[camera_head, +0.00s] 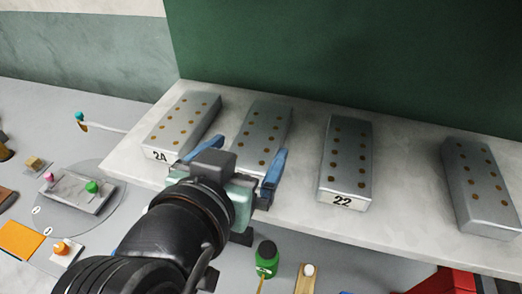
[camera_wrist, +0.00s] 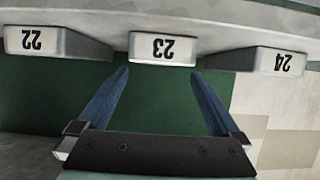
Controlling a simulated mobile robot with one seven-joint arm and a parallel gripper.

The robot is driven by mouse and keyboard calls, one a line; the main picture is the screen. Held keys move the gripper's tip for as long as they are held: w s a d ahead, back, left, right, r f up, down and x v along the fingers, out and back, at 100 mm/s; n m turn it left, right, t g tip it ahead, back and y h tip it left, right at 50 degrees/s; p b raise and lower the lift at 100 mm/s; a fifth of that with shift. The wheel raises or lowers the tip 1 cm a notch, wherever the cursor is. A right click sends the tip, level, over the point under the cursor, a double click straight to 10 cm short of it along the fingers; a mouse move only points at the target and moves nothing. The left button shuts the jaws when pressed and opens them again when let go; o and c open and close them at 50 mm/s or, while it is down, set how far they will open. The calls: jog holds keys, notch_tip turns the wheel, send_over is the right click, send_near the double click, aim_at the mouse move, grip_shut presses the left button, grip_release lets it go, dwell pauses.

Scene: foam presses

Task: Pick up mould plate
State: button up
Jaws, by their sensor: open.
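Several grey mould plates with brown dots lie in a row on a pale shelf (camera_head: 413,238). The left one (camera_head: 183,120) is marked 24. The second (camera_head: 262,132) has its front end hidden behind my gripper in the head view; in the wrist view the middle plate (camera_wrist: 162,48) reads 23, upside down. A third plate (camera_head: 346,160) is marked 22. The far right plate (camera_head: 481,185) shows no number. My gripper (camera_head: 233,160) is open, its blue fingers spread at the front of plate 23. In the wrist view the fingertips (camera_wrist: 160,72) appear short of its numbered face, with nothing between them.
Plates 24 (camera_wrist: 283,62) and 22 (camera_wrist: 32,42) flank plate 23 with gaps between. A dark green panel (camera_head: 350,60) stands behind the shelf. Below are a green bottle (camera_head: 266,257), a red object (camera_head: 448,281) and a round mat (camera_head: 112,203) with small items.

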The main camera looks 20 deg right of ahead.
aim_at(260, 133)
jog(key=p+x, duration=0.2)
jog(key=x, duration=0.5)
jog(key=shift+w+d, duration=0.2)
jog(key=shift+c, duration=0.3)
grip_shut()
jog(key=shift+r, duration=0.1)
